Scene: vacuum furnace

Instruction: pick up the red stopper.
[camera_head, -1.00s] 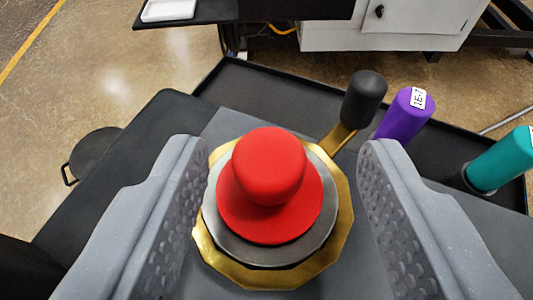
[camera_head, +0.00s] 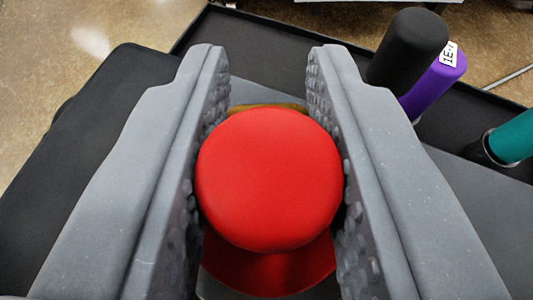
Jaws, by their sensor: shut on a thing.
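The red stopper (camera_head: 268,180) has a round knob on top and a wider red flange below it. It fills the space between the two grey, studded fingers of my gripper (camera_head: 268,85). The fingers are shut on the knob's left and right sides. The flange shows just under the knob. Below it, the grey ring is mostly hidden. A strip of the brass fitting (camera_head: 267,107) shows behind the knob. I cannot tell whether the stopper still rests on the fitting.
A dark tray (camera_head: 265,42) lies behind. A black surface (camera_head: 95,130) is at the left, with floor beyond.

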